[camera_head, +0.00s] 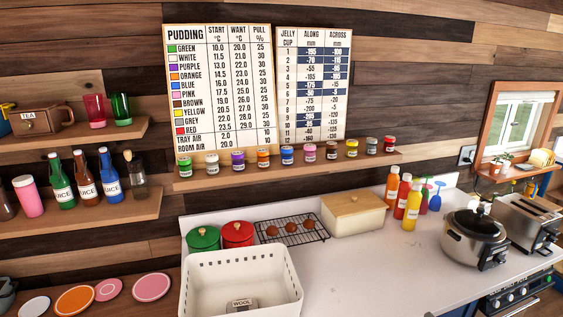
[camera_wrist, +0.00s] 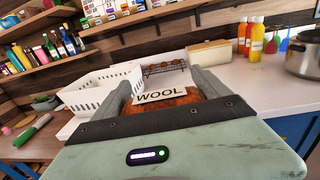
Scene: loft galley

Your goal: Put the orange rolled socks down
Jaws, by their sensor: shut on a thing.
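The orange rolled socks (camera_wrist: 158,108) are between the two grey fingers of my gripper (camera_wrist: 162,84) in the wrist view. My gripper is shut on them. A white label reading WOOL (camera_wrist: 163,96) shows across the socks. Most of the roll is hidden behind the gripper's body, and what lies under it cannot be seen. A white slotted basket (camera_head: 215,275) stands on the counter in the head view. It also shows in the wrist view (camera_wrist: 90,92), left of the held socks. Neither my gripper nor the orange socks can be made out in the head view.
A grey item marked WOOL (camera_head: 240,304) shows low in the basket. Behind are a green canister (camera_head: 204,239), a red canister (camera_head: 238,234), a rack (camera_head: 293,230) of brown balls and a bread box (camera_head: 353,215). Bottles (camera_head: 411,210) and a cooker (camera_head: 474,238) stand right. The counter's middle (camera_head: 370,265) is clear.

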